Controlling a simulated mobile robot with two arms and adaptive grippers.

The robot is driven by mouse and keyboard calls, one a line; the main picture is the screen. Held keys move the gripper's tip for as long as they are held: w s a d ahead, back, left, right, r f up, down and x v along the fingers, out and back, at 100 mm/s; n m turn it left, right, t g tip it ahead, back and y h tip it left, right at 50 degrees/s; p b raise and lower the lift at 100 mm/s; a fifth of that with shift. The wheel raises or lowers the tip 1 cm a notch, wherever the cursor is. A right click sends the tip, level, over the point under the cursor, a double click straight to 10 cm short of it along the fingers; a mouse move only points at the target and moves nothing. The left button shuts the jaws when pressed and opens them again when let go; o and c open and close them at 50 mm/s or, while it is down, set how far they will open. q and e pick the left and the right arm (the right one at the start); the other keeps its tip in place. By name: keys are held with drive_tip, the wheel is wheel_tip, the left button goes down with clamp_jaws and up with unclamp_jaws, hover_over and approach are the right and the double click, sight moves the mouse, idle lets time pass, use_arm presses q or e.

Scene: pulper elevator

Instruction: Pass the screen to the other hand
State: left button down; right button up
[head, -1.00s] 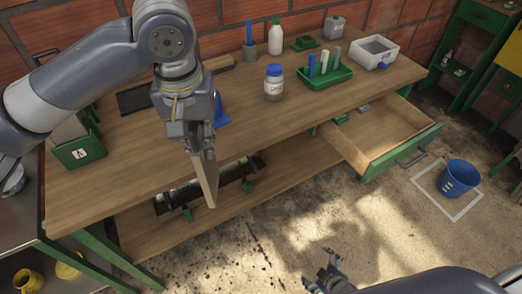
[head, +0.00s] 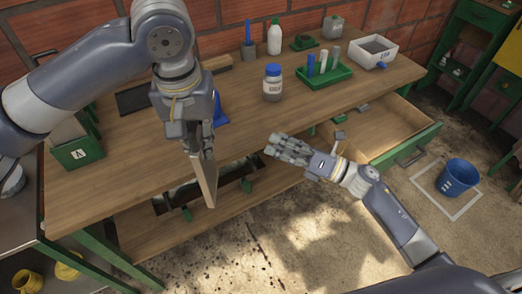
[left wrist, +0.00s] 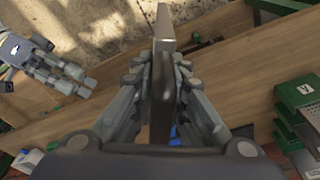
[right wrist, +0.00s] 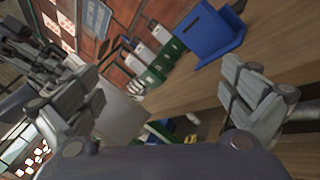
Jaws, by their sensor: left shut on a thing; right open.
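The screen (head: 206,182) is a thin, pale, flat panel with a dark edge, hanging upright over the workbench's front edge. My left gripper (head: 202,150) is shut on its upper part. In the left wrist view the screen (left wrist: 165,35) stands edge-on between both fingers, which hide part of it. My right gripper (head: 273,146) is open and empty, to the right of the screen and clearly apart from it. In the right wrist view a pale panel, probably the screen (right wrist: 120,113), shows beyond the left finger.
The workbench (head: 130,190) carries a jar (head: 272,83), a green rack (head: 325,75), a white bin (head: 374,52) and a blue stand (head: 220,108) behind my left gripper. An open drawer (head: 405,147) juts out at right. A blue bucket (head: 458,177) stands on the floor.

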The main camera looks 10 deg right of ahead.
sight(200, 154)
drive_tip(key=s+a+r+n+g+y, duration=0.2)
drive_tip(key=s+a+r+n+g, duration=0.55)
drive_tip(key=n, duration=0.65)
drive_tip(key=shift+g, duration=0.35)
drive_tip(key=a, duration=1)
drive_tip(key=shift+w+r, duration=0.3)
drive_tip(key=shift+r, duration=0.1)
drive_tip(key=c, duration=1.3)
use_arm(q)
drive_tip(key=c, duration=1.5)
unclamp_jaws()
